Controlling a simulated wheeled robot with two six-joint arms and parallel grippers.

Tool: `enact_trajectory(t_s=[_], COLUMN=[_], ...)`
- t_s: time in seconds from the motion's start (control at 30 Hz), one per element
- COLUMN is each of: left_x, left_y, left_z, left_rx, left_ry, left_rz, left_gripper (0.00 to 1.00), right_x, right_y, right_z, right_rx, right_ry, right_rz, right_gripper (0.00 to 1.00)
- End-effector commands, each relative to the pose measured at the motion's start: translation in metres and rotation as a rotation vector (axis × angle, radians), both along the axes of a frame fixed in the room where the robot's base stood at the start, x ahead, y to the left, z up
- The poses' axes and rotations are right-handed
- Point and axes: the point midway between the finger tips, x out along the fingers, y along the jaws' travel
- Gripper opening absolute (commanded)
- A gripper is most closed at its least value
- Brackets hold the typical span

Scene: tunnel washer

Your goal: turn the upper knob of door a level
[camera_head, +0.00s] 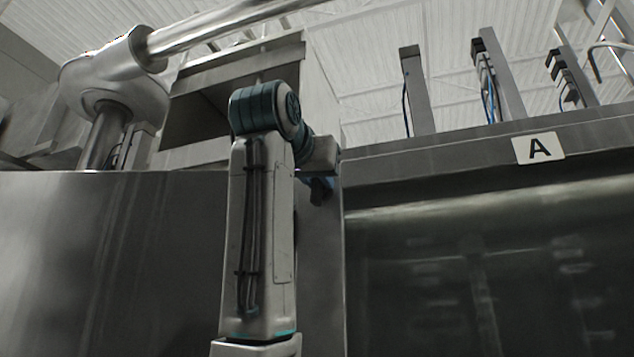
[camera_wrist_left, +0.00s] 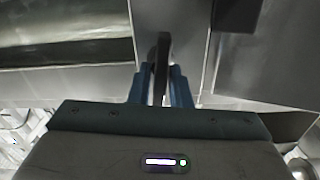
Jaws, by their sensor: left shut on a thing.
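Door A (camera_head: 480,265) is the dark glossy panel at the right of the head view, below a white label with a black letter A (camera_head: 538,148). My left gripper (camera_head: 320,188) is raised to the post at the door's upper left edge. In the left wrist view, the blue fingers of my left gripper (camera_wrist_left: 159,92) are shut on a dark, narrow knob (camera_wrist_left: 161,52), one finger on each side. The knob stands upright in that picture; its true angle is hard to tell. In the head view my wrist and gripper hide the knob. My right gripper is out of view.
A broad metal wall (camera_head: 110,265) lies left of my left arm. Above it are a thick silver pipe joint (camera_head: 112,75) and an open metal box (camera_head: 225,95). Several upright posts stand on the ledge above door A.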

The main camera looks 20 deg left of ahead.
Motion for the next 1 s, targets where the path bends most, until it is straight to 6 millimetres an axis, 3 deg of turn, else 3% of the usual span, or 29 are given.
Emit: enact_trajectory(t_s=[0.4, 1.0], left_x=[0.000, 0.000], left_y=[-0.002, -0.005], left_z=[-0.005, -0.006], left_rx=[0.370, 0.940], left_ry=[-0.011, -0.030], left_rz=[0.001, 0.001], left_gripper=[0.00, 0.00], right_x=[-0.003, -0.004], right_y=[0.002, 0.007], right_z=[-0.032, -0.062], right_rx=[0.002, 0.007], right_ry=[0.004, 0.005], right_rz=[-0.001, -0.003], right_gripper=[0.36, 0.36])
